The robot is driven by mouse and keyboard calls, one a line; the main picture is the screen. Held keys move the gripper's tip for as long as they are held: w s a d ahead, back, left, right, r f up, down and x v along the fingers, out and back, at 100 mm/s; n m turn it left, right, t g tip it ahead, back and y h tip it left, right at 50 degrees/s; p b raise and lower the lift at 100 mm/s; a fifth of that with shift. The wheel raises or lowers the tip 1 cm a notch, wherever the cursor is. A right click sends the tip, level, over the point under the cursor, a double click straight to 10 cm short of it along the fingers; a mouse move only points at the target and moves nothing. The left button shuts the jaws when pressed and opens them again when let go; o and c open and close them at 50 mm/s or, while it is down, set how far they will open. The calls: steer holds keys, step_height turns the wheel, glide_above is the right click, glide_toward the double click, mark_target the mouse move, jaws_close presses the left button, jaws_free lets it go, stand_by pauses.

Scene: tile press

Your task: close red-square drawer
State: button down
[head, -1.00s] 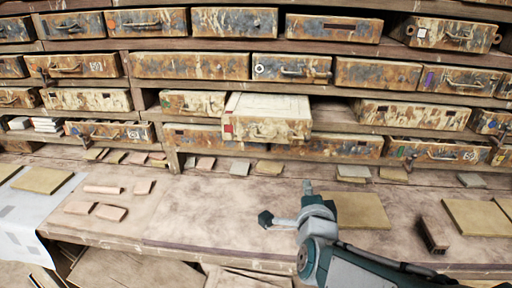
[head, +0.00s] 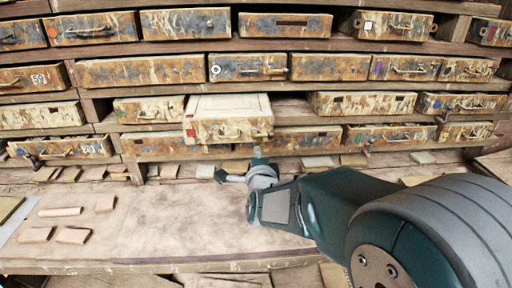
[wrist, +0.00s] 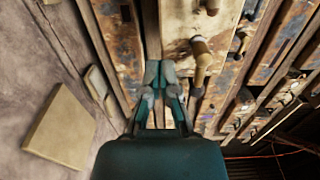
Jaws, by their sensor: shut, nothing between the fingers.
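The red-square drawer (head: 229,106) is pulled out from the shelf, with a cream, worn body and a red square on the left of its front. Its front and handle (wrist: 201,58) also show in the wrist view. My gripper (head: 257,152) is just in front of and below the drawer front in the head view. In the wrist view my gripper (wrist: 160,70) has its fingertips together, empty, beside the drawer's front near the handle. I cannot tell whether they touch it.
Rows of rusty drawers fill the shelves around it; another drawer (head: 60,147) at the lower left also sticks out. Loose tiles (head: 73,236) lie on the workbench (head: 165,225). The bench middle is mostly clear.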

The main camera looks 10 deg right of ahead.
steer(key=w, duration=0.1)
steer(key=w+d, duration=0.1)
steer(key=w, duration=0.1)
steer(key=shift+d, duration=0.2)
steer(key=shift+a, duration=0.1)
